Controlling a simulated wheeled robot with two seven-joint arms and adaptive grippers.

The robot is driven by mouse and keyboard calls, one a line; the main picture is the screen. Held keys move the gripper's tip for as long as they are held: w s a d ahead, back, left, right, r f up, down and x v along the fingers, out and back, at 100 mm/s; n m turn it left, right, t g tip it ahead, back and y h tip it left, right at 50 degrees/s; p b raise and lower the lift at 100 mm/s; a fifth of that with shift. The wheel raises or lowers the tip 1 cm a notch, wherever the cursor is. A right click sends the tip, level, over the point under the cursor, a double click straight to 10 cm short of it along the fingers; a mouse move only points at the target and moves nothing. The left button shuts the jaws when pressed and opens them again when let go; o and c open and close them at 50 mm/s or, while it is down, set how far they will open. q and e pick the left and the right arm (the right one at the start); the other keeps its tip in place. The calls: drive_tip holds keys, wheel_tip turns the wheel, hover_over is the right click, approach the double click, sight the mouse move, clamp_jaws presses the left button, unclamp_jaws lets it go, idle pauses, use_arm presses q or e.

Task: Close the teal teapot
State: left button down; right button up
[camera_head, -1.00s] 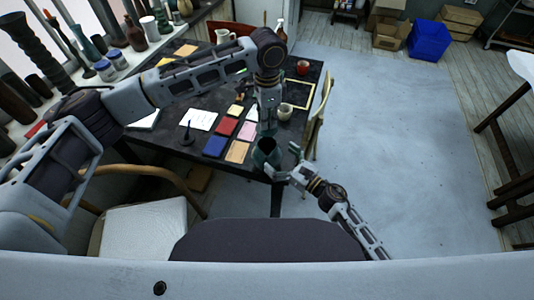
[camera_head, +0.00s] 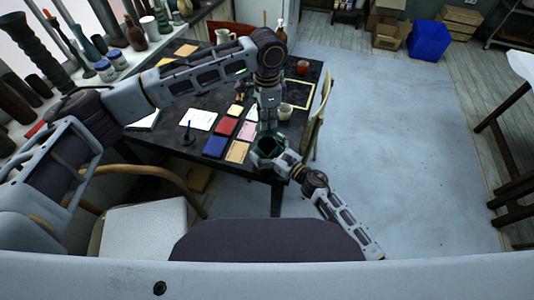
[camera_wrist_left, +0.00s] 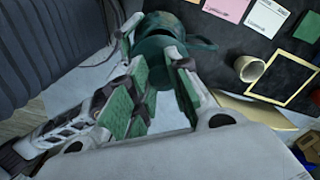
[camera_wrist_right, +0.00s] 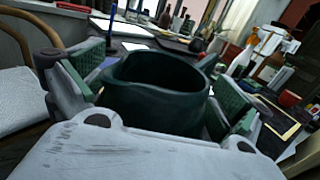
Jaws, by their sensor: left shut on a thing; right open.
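The teal teapot (camera_head: 268,151) is at the front right corner of the table, its dark top opening uncovered. It fills the middle of the right wrist view (camera_wrist_right: 155,95) and shows behind the fingers in the left wrist view (camera_wrist_left: 165,25). My left gripper (camera_head: 268,127) points down just beyond the teapot's opening. It is shut on a dark teal piece (camera_wrist_left: 153,73), which looks like the lid; the fingers partly hide it. My right gripper (camera_wrist_right: 158,85) is open, with one finger on either side of the teapot. Whether its pads touch is unclear.
Coloured cards (camera_head: 228,126) lie on the dark table left of the teapot. A pale cup (camera_head: 285,111) and a yellow frame (camera_head: 300,95) stand or lie behind it. A wooden chair (camera_head: 318,125) is at the table's right side. Open floor lies further right.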

sight(267, 133)
drive_tip(key=c, duration=1.1)
use_arm(q)
drive_tip(key=shift+f, duration=2.5)
use_arm(e)
drive_tip(key=shift+c, duration=0.2)
use_arm(q)
drive_tip(key=shift+f, duration=0.15)
drive_tip(key=shift+f, duration=0.75)
drive_tip(key=shift+f, duration=0.7)
drive_tip(key=c, duration=1.3)
unclamp_jaws()
drive_tip(key=shift+o, duration=0.2)
drive_tip(key=shift+r, duration=0.15)
